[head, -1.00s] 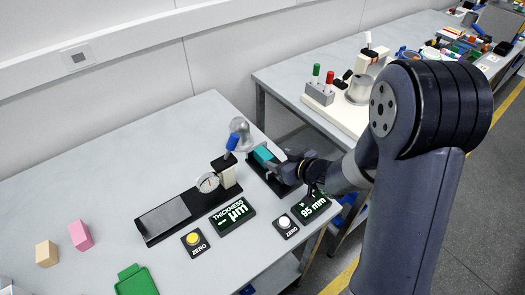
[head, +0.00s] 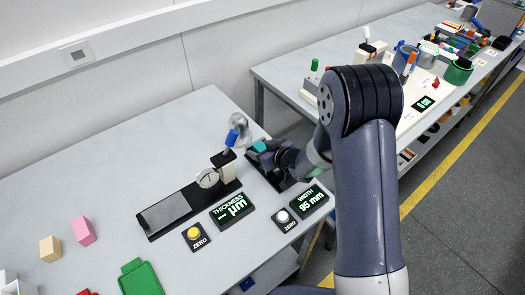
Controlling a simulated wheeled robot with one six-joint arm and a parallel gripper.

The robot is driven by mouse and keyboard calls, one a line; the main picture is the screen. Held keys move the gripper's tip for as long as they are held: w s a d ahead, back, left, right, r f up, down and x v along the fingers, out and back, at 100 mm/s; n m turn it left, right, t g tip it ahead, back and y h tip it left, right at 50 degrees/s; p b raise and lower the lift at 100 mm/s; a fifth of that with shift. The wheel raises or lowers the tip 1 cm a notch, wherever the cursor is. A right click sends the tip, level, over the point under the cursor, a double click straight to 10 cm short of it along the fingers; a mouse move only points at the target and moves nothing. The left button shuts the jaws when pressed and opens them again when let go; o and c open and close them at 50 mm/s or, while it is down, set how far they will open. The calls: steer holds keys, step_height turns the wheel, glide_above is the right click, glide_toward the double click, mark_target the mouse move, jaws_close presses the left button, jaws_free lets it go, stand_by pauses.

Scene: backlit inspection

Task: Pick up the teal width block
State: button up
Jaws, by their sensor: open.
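The teal width block (head: 259,146) sits at the far end of a black width gauge base (head: 276,183) at the right of the near table. Only its upper part shows; the rest is hidden behind my gripper. My gripper (head: 265,157) is at the block, its jaws open. I cannot tell whether the fingers touch the block or stand around it.
Left of my gripper stands a thickness gauge with a dial (head: 208,178) and a blue-handled lever (head: 232,137). Displays read THICKNESS (head: 232,209) and WIDTH 95 mm (head: 308,201). Pink (head: 83,232) and tan (head: 50,249) blocks and a green tray (head: 140,279) lie left.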

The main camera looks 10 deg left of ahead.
steer(key=shift+c, duration=0.5)
steer(key=c, duration=1.1)
steer(key=shift+r, duration=0.15)
